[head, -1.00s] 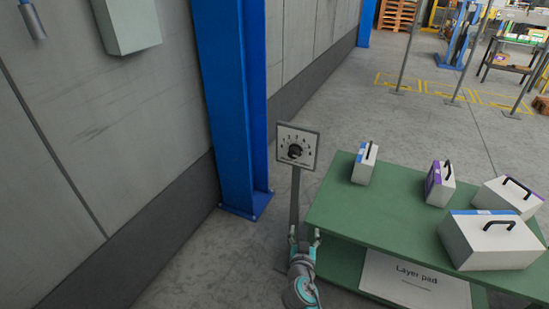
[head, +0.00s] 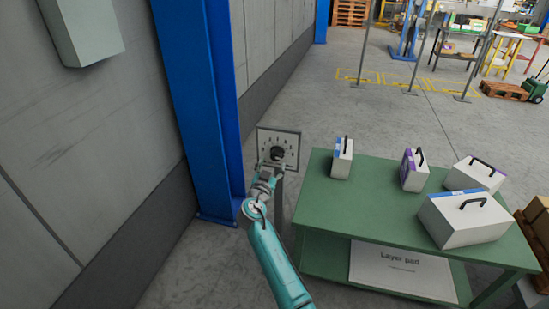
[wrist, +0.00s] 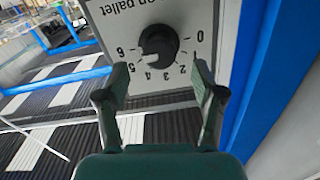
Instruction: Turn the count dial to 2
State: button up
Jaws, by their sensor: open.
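The count dial is a black round knob (wrist: 158,43) on a pale square panel (wrist: 192,18) with printed digits. The panel shows upside down in the wrist view, with 0 at the right and 6 at the left. A light mark on the knob faces the lower left, near 4 or 5; I cannot tell which. In the head view the panel (head: 291,139) stands on a post, and the knob (head: 277,153) shows just above my gripper (head: 271,167). In the wrist view my gripper (wrist: 160,76) is open, its fingers apart on either side below the knob, with nothing between them.
A blue column (head: 195,110) and grey wall stand left of the dial. A green table (head: 370,206) with several white handled cases stands close on the right. A grey box (head: 85,32) hangs on the wall. Open floor lies behind the panel.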

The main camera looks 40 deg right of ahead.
aim_at(275, 157)
jog(key=shift+x, duration=2.75)
jog(key=shift+c, duration=0.2)
jog(key=c, duration=1.1)
